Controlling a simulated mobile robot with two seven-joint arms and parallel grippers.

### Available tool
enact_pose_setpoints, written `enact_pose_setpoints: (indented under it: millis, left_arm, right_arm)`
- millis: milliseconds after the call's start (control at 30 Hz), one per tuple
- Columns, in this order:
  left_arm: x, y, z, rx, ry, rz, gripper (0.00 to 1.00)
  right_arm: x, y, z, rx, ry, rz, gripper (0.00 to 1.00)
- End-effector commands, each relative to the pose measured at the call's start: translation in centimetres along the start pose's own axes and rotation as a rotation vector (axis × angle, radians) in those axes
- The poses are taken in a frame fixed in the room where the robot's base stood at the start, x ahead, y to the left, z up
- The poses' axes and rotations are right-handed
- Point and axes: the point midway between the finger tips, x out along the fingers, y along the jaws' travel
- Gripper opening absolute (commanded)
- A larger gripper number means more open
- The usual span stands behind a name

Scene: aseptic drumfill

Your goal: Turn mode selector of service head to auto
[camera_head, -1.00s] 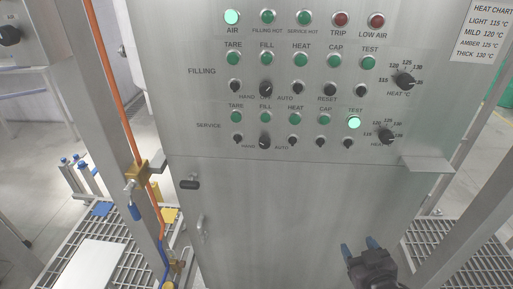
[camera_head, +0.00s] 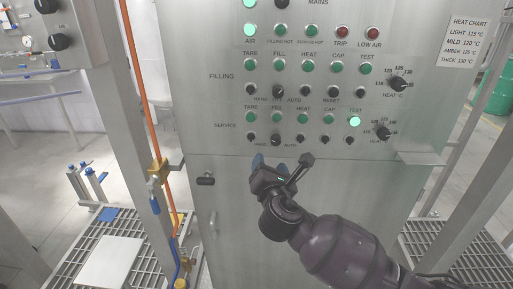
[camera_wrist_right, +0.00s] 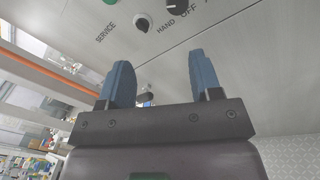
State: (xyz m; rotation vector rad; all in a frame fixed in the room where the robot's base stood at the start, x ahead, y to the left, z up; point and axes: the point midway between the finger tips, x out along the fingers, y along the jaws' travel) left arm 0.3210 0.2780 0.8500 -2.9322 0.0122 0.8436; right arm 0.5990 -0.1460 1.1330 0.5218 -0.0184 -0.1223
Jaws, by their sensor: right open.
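The service mode selector (camera_head: 276,140) is a black knob between the words HAND and AUTO on the lower SERVICE row of the steel panel. In the right wrist view the selector (camera_wrist_right: 177,6) is cut by the top edge, above HAND and OFF. Its pointer direction is too small to tell. My right gripper (camera_head: 270,162) is open and empty, with blue fingertips just below the selector and apart from it. In the right wrist view the fingers of the gripper (camera_wrist_right: 160,72) stand wide with nothing between them. My left gripper is not in view.
The similar filling selector (camera_head: 278,92) sits one row above. Small black knobs, green lamps and a service heat dial (camera_head: 382,133) share the panel. A ledge (camera_head: 420,158) juts out at the lower right. A black latch (camera_head: 205,179) and orange hose (camera_head: 136,80) are at left.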

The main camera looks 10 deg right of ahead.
Motion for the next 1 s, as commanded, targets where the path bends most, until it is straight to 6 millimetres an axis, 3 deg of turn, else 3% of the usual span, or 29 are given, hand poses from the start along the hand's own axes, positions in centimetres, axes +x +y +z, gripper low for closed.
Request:
enact_pose_setpoints:
  millis: [233,567,1000]
  left_arm:
    - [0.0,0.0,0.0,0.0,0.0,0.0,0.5]
    - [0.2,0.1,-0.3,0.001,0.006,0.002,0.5]
    - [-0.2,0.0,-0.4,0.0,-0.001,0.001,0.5]
  right_arm:
    - [-0.3,-1.8,1.3,-0.398,-0.066,-0.13,0.59]
    - [0.4,-2.2,1.4,-0.525,-0.056,-0.153,0.59]
    - [7.3,-3.1,2.1,-0.523,-0.056,-0.154,0.59]
